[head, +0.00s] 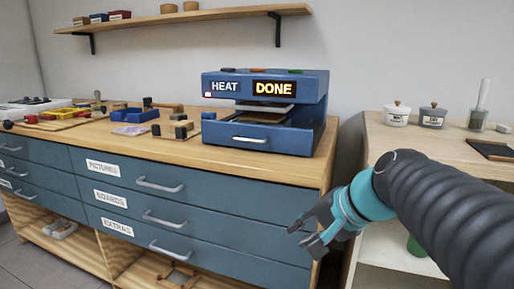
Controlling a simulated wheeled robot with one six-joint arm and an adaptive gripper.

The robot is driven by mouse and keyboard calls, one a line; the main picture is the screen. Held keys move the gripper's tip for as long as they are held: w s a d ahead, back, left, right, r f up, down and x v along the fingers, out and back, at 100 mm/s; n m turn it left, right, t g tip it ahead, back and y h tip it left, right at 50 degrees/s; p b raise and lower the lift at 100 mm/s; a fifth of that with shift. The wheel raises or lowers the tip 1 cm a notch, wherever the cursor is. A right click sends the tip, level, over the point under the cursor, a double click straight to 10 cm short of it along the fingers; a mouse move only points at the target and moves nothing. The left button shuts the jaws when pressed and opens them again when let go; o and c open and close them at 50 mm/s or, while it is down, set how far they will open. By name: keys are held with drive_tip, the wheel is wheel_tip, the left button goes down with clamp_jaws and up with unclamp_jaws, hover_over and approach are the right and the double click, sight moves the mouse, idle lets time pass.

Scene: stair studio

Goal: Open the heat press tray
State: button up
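The blue heat press (314,92) stands on the right end of the wooden-topped drawer cabinet. Its upper front reads HEAT, beside a lit sign that says DONE. The heat press tray (289,139) is the low blue front part with a silver handle (249,139); it appears to sit within the press body. A light plate shows in the gap above it. My gripper (304,236) is in front of the cabinet's right end, below and to the right of the tray handle and apart from it. Its dark fingers are spread with nothing between them.
The cabinet has drawers labelled PICTURES (103,167), BOARDS and EXTRAS, with protruding handles. Small blocks and a blue tray (134,115) lie left of the press. A wall shelf (190,19) hangs above. A side table (440,138) with lidded jars stands at the right.

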drive_tip(key=w+a+r+m+t+y+b, duration=0.1)
drive_tip(key=w+r+m+y, duration=0.3)
drive_tip(key=w, duration=0.5)
drive_tip(key=m+t+y+b, duration=0.1)
drive_tip(key=m+t+y, duration=0.1)
drive_tip(key=m, duration=0.1)
approach(256, 141)
drive_tip(key=x, duration=1.1)
drive_tip(key=shift+w+a, duration=0.2)
clamp_jaws()
